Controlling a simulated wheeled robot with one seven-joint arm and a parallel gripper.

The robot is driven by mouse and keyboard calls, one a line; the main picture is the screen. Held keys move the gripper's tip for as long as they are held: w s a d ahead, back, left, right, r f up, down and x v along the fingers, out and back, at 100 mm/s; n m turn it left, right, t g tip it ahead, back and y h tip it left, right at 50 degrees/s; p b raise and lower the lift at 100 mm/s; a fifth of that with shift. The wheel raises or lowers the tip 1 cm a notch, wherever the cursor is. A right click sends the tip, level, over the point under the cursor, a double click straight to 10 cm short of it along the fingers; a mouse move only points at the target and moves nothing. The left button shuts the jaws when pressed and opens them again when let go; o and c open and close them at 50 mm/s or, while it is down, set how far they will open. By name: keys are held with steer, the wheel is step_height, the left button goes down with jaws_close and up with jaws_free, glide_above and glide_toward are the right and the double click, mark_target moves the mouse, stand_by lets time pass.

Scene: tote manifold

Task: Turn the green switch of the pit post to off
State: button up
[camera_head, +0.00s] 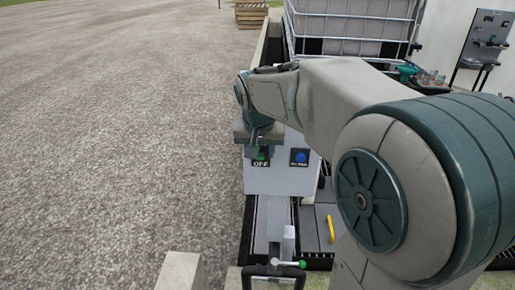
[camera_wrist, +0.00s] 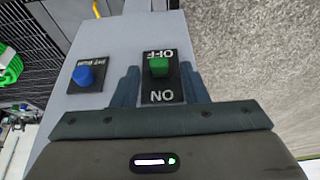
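The pit post (camera_head: 284,180) is a pale grey box with a sloped face. Its green switch (camera_wrist: 159,66) sits on a black plate (camera_wrist: 161,90) marked OFF at one end and ON at the other. In the wrist view the lettering is upside down, and the green knob lies nearer the OFF word. I cannot tell whether either finger touches the knob.
A blue button (camera_wrist: 84,75) on its own black plate sits beside the switch. A yellow handle (camera_head: 331,229) and a green-knobbed valve (camera_head: 301,264) are near the post's foot. A caged white tank (camera_head: 350,25) stands behind.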

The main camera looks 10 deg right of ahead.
steer(key=shift+w+f, duration=0.25)
steer(key=shift+f, duration=0.35)
jaws_close()
